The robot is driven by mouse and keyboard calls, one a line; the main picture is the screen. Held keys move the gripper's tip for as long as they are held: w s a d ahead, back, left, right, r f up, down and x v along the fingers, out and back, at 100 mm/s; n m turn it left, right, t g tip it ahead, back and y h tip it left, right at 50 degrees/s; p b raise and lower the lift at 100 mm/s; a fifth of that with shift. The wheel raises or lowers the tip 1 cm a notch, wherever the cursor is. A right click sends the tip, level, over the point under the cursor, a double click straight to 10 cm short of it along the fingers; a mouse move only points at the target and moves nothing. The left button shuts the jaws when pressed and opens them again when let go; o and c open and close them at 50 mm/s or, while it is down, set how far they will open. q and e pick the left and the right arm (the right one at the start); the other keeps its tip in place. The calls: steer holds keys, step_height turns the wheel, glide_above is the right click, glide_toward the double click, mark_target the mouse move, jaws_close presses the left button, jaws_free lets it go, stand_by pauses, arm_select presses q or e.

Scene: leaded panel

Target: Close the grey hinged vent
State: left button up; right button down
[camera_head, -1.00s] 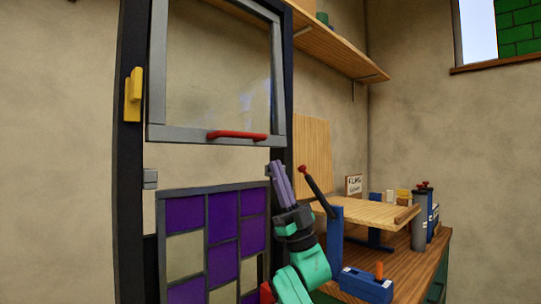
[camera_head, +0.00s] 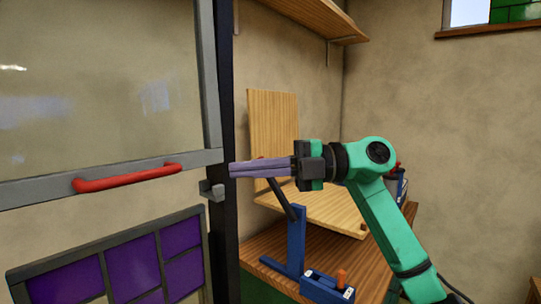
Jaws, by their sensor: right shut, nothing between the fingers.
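The grey hinged vent (camera_head: 212,90) is a grey frame around a clear pane, at the upper left. A red bar handle (camera_head: 128,177) runs along its bottom rail. Bare wall shows in the gap between that rail and the purple leaded panel (camera_head: 145,260) below, so the vent looks swung open. A small grey block (camera_head: 212,191) sits on the dark post (camera_head: 228,230). My right gripper (camera_head: 232,170) is shut and empty, pointing left with its tips beside the post, right of the handle. I cannot tell whether it touches the post. My left gripper is out of view.
Behind my right arm is a wooden bench (camera_head: 320,260) with a blue stand (camera_head: 297,240), a tilted wooden board (camera_head: 320,208) and a blue box (camera_head: 327,288). A wooden shelf (camera_head: 300,17) hangs above. The space before the pane looks clear.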

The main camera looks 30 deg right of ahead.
mark_target(203, 166)
steer(key=w+a+p, duration=0.1)
steer(key=w+a, duration=0.1)
steer(key=w+a+p, duration=0.1)
steer(key=w+p, duration=0.1)
steer(key=shift+w+a, duration=0.35)
steer(key=shift+a, duration=0.05)
steer(key=shift+w+a+f, duration=0.1)
steer(key=shift+w, duration=0.15)
steer(key=shift+w+f, duration=0.15)
steer(key=shift+f, duration=0.05)
steer(key=w, duration=0.2)
steer(key=w+p, duration=0.1)
steer(key=shift+w+a+f+n+y, duration=0.1)
steer(key=shift+w+a+n+y, duration=0.05)
steer(key=shift+a+n+y, duration=0.2)
steer(key=shift+t, duration=0.3)
